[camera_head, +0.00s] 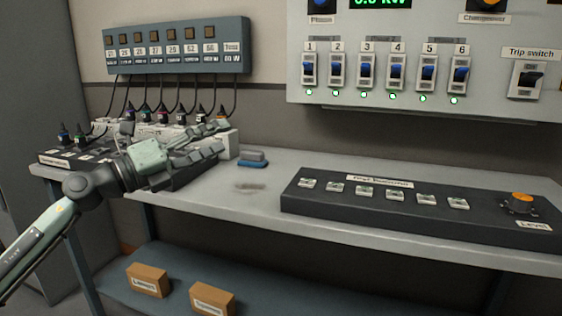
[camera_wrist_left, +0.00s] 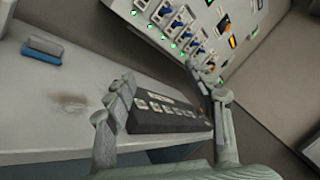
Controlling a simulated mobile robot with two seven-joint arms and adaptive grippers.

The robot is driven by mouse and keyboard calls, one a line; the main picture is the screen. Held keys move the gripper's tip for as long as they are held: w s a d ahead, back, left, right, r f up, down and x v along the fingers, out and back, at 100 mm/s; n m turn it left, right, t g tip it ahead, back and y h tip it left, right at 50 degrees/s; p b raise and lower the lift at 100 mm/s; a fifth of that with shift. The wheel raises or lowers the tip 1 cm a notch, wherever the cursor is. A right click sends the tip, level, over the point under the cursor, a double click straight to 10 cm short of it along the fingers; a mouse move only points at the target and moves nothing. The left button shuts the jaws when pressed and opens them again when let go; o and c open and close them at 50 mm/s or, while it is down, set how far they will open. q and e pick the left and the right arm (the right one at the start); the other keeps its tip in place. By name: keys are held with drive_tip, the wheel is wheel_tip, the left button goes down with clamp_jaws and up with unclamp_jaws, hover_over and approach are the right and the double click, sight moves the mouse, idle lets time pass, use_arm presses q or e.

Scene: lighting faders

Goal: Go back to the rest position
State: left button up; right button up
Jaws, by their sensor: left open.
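My left gripper (camera_head: 220,137) reaches in from the left in the head view, above the left part of the grey bench (camera_head: 262,203). Its fingers are apart and point right. In the left wrist view the two fingers of my left gripper (camera_wrist_left: 160,78) are spread with nothing held between them. The black fader console (camera_wrist_left: 172,122) shows beyond and between them, apart from the fingers. In the head view this console (camera_head: 420,222) lies on the right of the bench, clear of my gripper. My right gripper is not in view.
A blue-grey eraser-like block (camera_head: 253,159) and a dark smudge (camera_head: 249,187) are on the bench. Cabled plugs (camera_head: 163,115) stand behind my gripper. A wall panel with several blue switches (camera_head: 366,72) hangs at right. Two brown boxes (camera_head: 148,280) sit on the lower shelf.

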use_arm(q)
drive_tip(key=s+a+f+n+t+y, duration=0.1)
drive_tip(key=s+a+f+n+y, duration=0.1)
drive_tip(key=a+f+n+y, duration=0.55)
drive_tip(key=s+a+f+n+t+y, duration=0.1)
drive_tip(key=a+f+n+y, duration=0.25)
drive_tip(key=f+n, duration=0.85)
drive_tip(key=s+a+f+n+t+y, duration=0.1)
drive_tip(key=s+a+f+n+y, duration=0.1)
drive_tip(key=a+f+n+y, duration=0.6)
drive_tip(key=s+d+f+n+g, duration=0.1)
drive_tip(key=s+f+n+g, duration=0.15)
drive_tip(key=s+f, duration=0.5)
drive_tip(key=s+d+f+n+g, duration=0.15)
drive_tip(key=s+f+g, duration=0.25)
drive_tip(key=f, duration=0.6)
drive_tip(key=s+d+f+n+g+h, duration=0.1)
drive_tip(key=s+f+g, duration=0.2)
drive_tip(key=s, duration=0.6)
drive_tip(key=s+d+f+n+g+h, duration=0.1)
drive_tip(key=s+f+n+g, duration=0.1)
drive_tip(key=s+f, duration=0.6)
drive_tip(key=shift+s+d+f+g, duration=0.15)
drive_tip(key=shift+s+d+g, duration=0.15)
drive_tip(key=shift+s+g, duration=0.35)
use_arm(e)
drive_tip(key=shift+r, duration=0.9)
use_arm(q)
drive_tip(key=shift+w, duration=0.1)
